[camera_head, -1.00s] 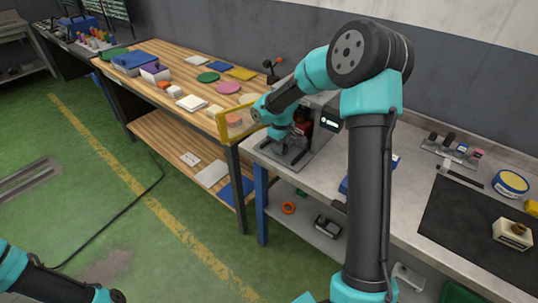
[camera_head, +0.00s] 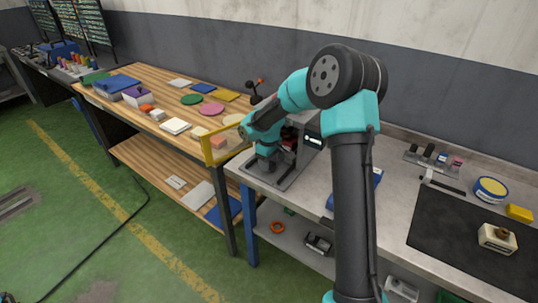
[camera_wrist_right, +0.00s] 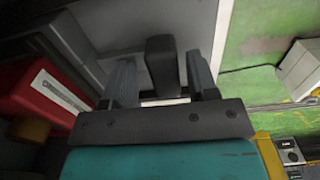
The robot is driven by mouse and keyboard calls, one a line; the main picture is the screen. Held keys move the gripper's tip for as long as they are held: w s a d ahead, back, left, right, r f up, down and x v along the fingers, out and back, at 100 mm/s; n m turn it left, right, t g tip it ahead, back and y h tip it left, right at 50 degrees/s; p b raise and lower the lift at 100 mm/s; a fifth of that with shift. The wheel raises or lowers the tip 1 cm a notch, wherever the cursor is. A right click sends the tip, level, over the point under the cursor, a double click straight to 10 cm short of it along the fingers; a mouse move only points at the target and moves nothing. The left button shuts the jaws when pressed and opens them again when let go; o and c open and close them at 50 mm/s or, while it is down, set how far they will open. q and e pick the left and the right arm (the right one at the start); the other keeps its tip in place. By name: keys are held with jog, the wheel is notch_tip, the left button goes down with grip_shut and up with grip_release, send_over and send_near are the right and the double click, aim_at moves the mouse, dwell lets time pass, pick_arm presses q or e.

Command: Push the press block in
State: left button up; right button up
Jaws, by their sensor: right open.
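A grey machine (camera_head: 300,170) with a flat base and a small lit display (camera_head: 313,139) stands at the left end of the grey bench. My right gripper (camera_head: 262,168) points down just above its base, in front of the housing. In the right wrist view, the right gripper (camera_wrist_right: 162,85) is open. A dark upright block (camera_wrist_right: 162,62) shows between its two fingers, with gaps on both sides; it may be the press block, but I cannot tell for sure. A red part (camera_wrist_right: 45,92) with a pale strip lies left of the fingers. My left gripper is out of view.
The wooden table (camera_head: 165,102) holds coloured discs and plates. A black mat (camera_head: 455,235) with a cream block (camera_head: 497,238) lies on the bench at right.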

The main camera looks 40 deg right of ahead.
notch_tip(320, 180, up, 17)
jog(key=shift+r, duration=0.2)
dwell(0.4)
dwell(0.3)
jog(key=s+a+f+n+t+y, duration=0.1)
jog(key=a+f+n, duration=0.1)
jog(key=a+f, duration=0.7)
jog(key=s+a+f+n+t+y, duration=0.15)
jog(key=a+f, duration=0.35)
jog(key=f, duration=0.8)
jog(key=s+a+f+m+g, duration=0.1)
jog(key=s+a+f+m, duration=0.3)
jog(key=s+f, duration=0.5)
jog(key=s+a+f+m+y, duration=0.1)
jog(key=s+a+f+m, duration=0.3)
jog(key=s+f, duration=0.6)
jog(key=shift+s+f+m+g, duration=0.3)
jog(key=shift+f+m+g, duration=0.05)
jog(key=shift+m, duration=0.2)
